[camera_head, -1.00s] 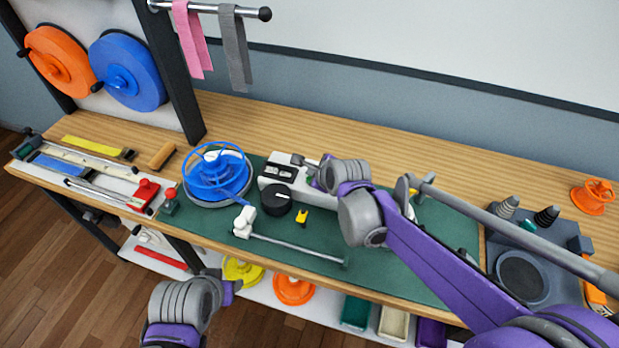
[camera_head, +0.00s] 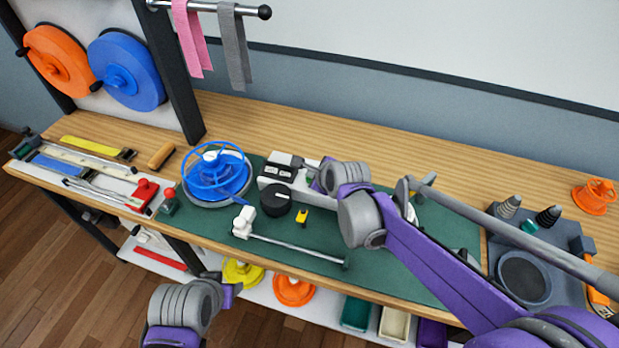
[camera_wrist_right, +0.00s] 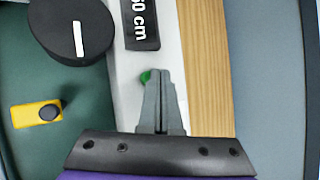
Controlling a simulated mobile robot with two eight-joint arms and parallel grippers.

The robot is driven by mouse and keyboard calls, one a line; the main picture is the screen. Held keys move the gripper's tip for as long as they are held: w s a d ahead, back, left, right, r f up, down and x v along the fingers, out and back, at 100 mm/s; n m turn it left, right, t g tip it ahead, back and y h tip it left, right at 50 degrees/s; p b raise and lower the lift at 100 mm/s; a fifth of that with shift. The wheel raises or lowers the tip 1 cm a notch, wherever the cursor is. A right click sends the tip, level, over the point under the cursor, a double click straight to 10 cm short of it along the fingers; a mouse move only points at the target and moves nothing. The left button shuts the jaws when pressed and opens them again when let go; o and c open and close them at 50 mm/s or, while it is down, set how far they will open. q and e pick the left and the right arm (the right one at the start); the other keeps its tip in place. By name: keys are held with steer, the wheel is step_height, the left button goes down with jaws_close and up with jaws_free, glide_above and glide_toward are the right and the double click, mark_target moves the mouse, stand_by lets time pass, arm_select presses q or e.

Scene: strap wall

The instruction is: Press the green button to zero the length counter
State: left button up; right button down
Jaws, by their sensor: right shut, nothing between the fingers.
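The length counter (camera_head: 274,173) is a pale box with dark display windows on the green mat. In the right wrist view its display (camera_wrist_right: 140,22) reads "cm" with digits partly cut off. The green button (camera_wrist_right: 146,76) shows as a small green patch on the pale housing, mostly covered by the fingertips. My right gripper (camera_wrist_right: 159,74) is shut and empty, its tips over the button; I cannot tell whether they touch it. In the head view my right gripper (camera_head: 300,162) is at the counter's right end. My left gripper (camera_head: 232,291) hangs before the bench, its jaws unclear.
A black knob (camera_head: 276,201) with a white mark is in front of the counter, with a yellow piece (camera_head: 302,216) beside it. A blue reel (camera_head: 217,174) stands to the left. A metal rod (camera_head: 298,248) lies along the mat's front. The wood behind the counter is clear.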

arm_select(q)
steer(key=shift+s+f+b, duration=0.15)
steer(key=shift+f+b, duration=0.15)
steer(key=shift+f, duration=0.1)
arm_select(e)
steer(key=shift+f, duration=0.5)
steer(key=shift+r, duration=0.1)
arm_select(q)
steer(key=shift+w+r+p, duration=0.25)
steer(key=shift+r+p, duration=0.3)
steer(key=shift+r, duration=0.15)
arm_select(e)
steer(key=shift+r, duration=0.9)
arm_select(q)
steer(key=r+p, duration=0.1)
steer(key=w+r+p, duration=0.1)
steer(key=r, duration=0.1)
steer(key=shift+w+r+p, duration=0.2)
steer(key=shift+r+p, duration=0.1)
steer(key=shift+p, duration=0.05)
arm_select(e)
step_height(320, 180, up, 5)
steer(key=shift+f, duration=0.1)
arm_select(q)
steer(key=shift+s, duration=0.1)
